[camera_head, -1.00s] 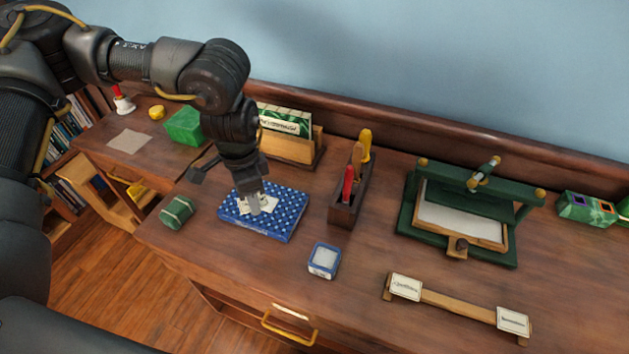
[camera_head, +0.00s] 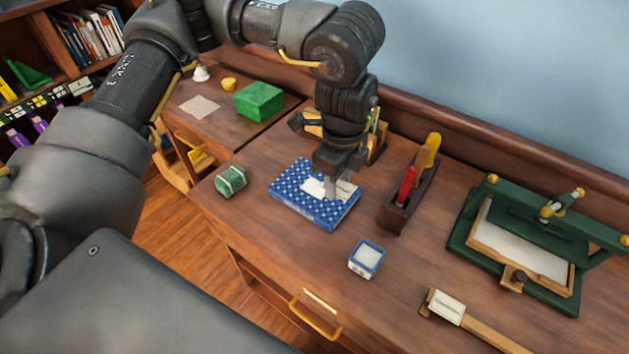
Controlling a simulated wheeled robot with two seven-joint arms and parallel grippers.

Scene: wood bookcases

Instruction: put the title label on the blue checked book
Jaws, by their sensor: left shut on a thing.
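The blue checked book (camera_head: 310,213) lies flat on the wooden desk, left of the pen tray. My right gripper is not in view.
A green wrapped roll (camera_head: 231,180) lies left of the book. A small blue-rimmed pad (camera_head: 367,258) sits in front. The pen tray (camera_head: 407,200) and green press (camera_head: 522,244) stand to the right. A wooden strip (camera_head: 478,331) with a label lies front right.

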